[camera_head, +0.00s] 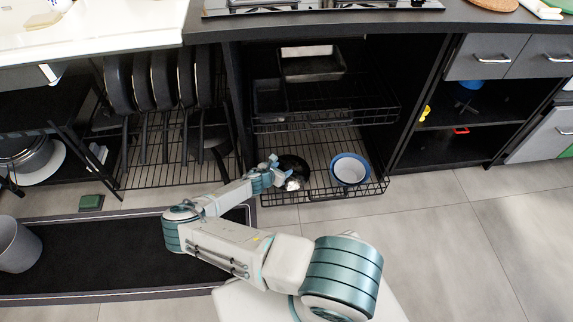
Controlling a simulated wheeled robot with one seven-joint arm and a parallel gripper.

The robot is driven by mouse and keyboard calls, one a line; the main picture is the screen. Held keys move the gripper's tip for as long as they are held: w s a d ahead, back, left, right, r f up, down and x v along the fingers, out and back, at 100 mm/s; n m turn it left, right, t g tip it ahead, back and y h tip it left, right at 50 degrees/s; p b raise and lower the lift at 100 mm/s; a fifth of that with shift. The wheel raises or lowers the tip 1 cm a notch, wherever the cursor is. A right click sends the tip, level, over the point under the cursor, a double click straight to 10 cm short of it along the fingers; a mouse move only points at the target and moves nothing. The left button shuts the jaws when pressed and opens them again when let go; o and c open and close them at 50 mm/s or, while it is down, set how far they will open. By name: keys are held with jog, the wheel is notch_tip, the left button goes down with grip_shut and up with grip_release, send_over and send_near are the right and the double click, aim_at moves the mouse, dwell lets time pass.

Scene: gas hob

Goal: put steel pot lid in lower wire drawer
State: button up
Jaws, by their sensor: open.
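The lower wire drawer (330,192) is pulled out at floor level below the hob. A dark round piece with a bright, shiny patch (293,173) lies in its left part and looks like the steel pot lid. My gripper (277,169) is at the left side of this piece, with its fingers apart. The gripper and wrist hide part of the drawer's left side. I cannot tell whether the fingers touch the round piece.
A white bowl with a blue rim (350,169) stands in the drawer's right part. The upper wire drawer (345,112) above holds dark trays. A dark mat (110,255) lies on the floor; the tiles at right are clear.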

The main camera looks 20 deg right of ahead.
jog(key=s+a+r+m+g+y, duration=0.2)
jog(key=s+a+r+m, duration=0.3)
jog(key=r, duration=0.6)
jog(key=s+a+r+m+g+y+p, duration=0.1)
jog(key=s+a+r+m+g+y, duration=0.3)
jog(key=r+m, duration=0.6)
jog(key=s+a+r+m+g+y, duration=0.15)
jog(key=s+r+m, duration=0.35)
jog(key=r, duration=0.8)
jog(key=s+a+r+m+t+y, duration=0.1)
jog(key=s+r+m, duration=0.3)
jog(key=s+r, duration=1.2)
jog(key=shift+s+r+m+t+y, duration=0.35)
jog(key=shift+s+r+t, duration=0.1)
jog(key=shift+t, duration=0.3)
jog(key=shift+w, duration=0.1)
